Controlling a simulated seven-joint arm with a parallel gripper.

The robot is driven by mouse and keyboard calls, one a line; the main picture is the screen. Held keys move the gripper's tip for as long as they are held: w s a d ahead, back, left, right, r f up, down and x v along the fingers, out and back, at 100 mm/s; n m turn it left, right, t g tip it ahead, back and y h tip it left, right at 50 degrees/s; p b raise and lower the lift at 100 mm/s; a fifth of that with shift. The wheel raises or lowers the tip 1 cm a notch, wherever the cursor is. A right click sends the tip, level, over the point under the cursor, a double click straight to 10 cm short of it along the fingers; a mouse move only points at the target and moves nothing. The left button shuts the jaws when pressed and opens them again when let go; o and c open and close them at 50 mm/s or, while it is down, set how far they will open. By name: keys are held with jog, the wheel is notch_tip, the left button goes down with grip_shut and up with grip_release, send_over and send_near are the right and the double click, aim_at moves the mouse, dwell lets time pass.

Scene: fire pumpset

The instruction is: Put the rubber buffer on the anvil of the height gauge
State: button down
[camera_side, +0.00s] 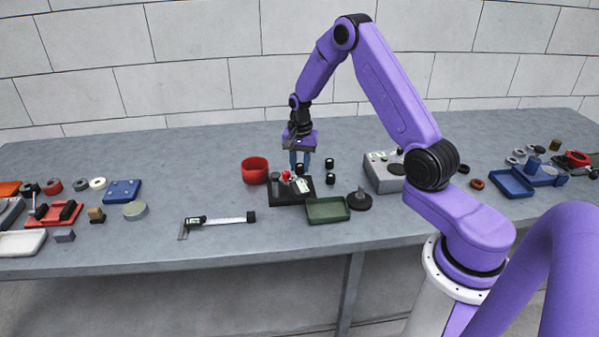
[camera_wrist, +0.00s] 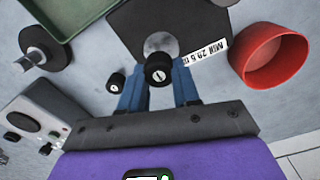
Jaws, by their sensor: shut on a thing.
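My gripper (camera_side: 300,165) points down with its blue fingers just behind the black base of the height gauge (camera_side: 290,196). In the wrist view my gripper (camera_wrist: 158,80) is shut on a rubber buffer (camera_wrist: 158,70), a short black cylinder with a pale slotted centre. The gauge's black base (camera_wrist: 140,25) carries a label reading MIN 29.5. The round silver anvil (camera_wrist: 161,43) on it shows just beyond the held buffer, partly covered by it. I cannot tell the height between them.
Loose black buffers (camera_side: 331,179) stand right of my gripper; one shows in the wrist view (camera_wrist: 117,82). A red bowl (camera_side: 255,171) is left of the gauge, a green tray (camera_side: 327,210) and black round stand (camera_side: 360,200) at right. A caliper (camera_side: 215,221) lies front left.

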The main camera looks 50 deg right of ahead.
aim_at(299, 164)
jog(key=shift+w+f, duration=0.15)
jog(key=shift+f, duration=1.6)
jog(key=shift+f, duration=0.1)
jog(key=c, duration=0.8)
grip_release()
